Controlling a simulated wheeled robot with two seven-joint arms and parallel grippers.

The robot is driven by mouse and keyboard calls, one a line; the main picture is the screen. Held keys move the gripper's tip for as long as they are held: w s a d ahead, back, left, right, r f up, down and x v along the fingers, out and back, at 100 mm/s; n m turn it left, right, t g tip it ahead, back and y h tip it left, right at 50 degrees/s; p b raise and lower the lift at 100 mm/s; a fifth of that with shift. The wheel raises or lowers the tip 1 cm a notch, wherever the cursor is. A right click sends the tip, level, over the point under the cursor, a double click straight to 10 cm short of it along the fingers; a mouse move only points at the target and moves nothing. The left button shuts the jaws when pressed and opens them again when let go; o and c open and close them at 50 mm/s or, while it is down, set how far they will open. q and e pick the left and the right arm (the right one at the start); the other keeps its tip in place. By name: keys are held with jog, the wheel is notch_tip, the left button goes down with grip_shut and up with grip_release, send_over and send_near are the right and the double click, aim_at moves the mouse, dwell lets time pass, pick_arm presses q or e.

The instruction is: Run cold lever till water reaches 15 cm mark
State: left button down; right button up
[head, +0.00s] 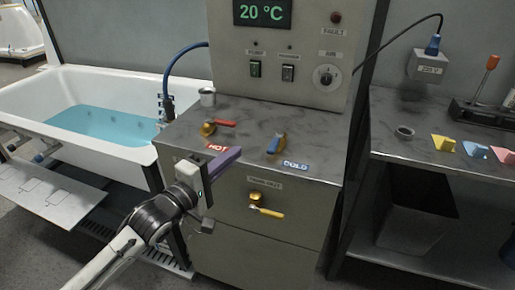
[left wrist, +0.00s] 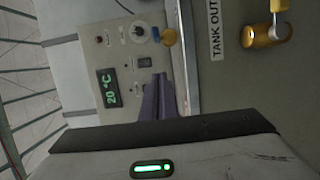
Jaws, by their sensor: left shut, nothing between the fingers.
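The cold lever (head: 275,145) has a blue handle on a brass valve, on the counter behind the COLD label (head: 295,165). Its brass and blue parts seem to show in the left wrist view (left wrist: 167,37). The bathtub (head: 125,155) holds blue water (head: 105,125); I cannot read a 15 cm mark. My left gripper (head: 230,156) is shut and empty, with purple fingers at the counter's front edge by the HOT label, left of the cold lever and apart from it. The fingers also show in the left wrist view (left wrist: 160,82). My right gripper is not in view.
The red hot lever (head: 223,123) stands left of the cold lever, with a metal cup (head: 208,97) behind it. A yellow-handled tank-out valve (head: 265,211) sticks out of the cabinet front. The panel display (head: 262,12) reads 20 °C. A side table (head: 425,150) stands at right.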

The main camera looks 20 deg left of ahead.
aim_at(276, 142)
pick_arm(q)
jog(key=x, duration=0.5)
jog(key=shift+w+d+r, duration=0.1)
jog(key=d, duration=0.2)
jog(key=shift+s+d, duration=0.25)
jog(key=shift+d, duration=0.6)
jog(key=shift+d+n+y, duration=0.15)
jog(key=shift+n+y, duration=0.15)
jog(key=shift+s+d, duration=0.15)
jog(key=shift+s, duration=0.05)
jog(key=shift+w+y, duration=0.1)
jog(key=shift+y, duration=0.4)
